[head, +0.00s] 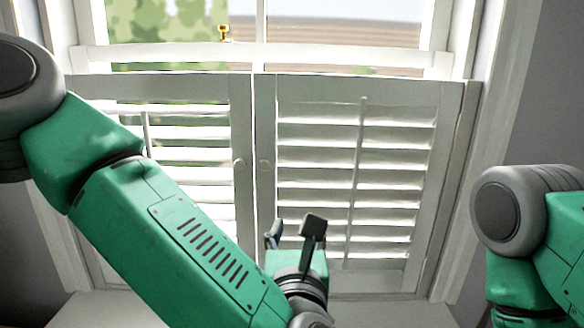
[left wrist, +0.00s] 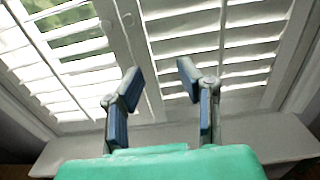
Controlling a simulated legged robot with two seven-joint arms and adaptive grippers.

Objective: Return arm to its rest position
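My left arm comes in from the left in the head view, and its gripper (head: 292,230) is in front of the lower part of the white shutters (head: 255,190). In the left wrist view, the left gripper (left wrist: 157,85) has its two blue-padded fingers apart, with nothing between them. The shutters (left wrist: 140,70) and the sill (left wrist: 60,150) lie beyond the fingers. I cannot tell from these views whether the fingers touch anything, but none is seen. My right arm shows only in part at the right edge of the head view, and its gripper is out of view.
A window (head: 340,32) with a small brass latch (head: 223,33) is above the shutters. Both shutter panels stand side by side, with slats tilted open. A white sill (head: 380,312) runs below them. Grey walls (head: 545,90) flank the window.

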